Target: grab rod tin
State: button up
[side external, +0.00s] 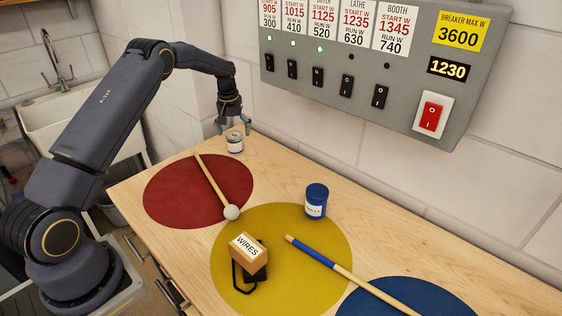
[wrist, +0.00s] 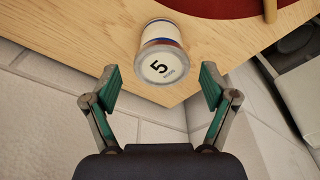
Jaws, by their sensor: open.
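A small white tin (side external: 234,141) stands upright near the back left corner of the bench, just behind the red circle. My gripper (side external: 233,127) is pointed down just above this tin. In the wrist view my gripper (wrist: 160,78) is open and empty, its fingers on either side of the view below the tin. A blue tin (side external: 316,202) with a white label stands at the back edge of the yellow circle.
A mallet (side external: 212,182) lies across the red circle (side external: 165,195). A block marked WIRES (side external: 249,255) is on the yellow circle (side external: 290,225). A blue-and-wood stick (side external: 340,270) reaches to the blue circle (side external: 430,290). A breaker panel (side external: 400,60) hangs on the wall.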

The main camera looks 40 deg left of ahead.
aim_at(234, 135)
jog(key=f, duration=0.5)
jog(key=shift+w+a, duration=0.1)
jog(key=shift+a, duration=0.1)
jog(key=shift+r, duration=0.1)
jog(key=c, duration=1.3)
jog(key=shift+c, duration=0.4)
jog(key=shift+r, duration=0.15)
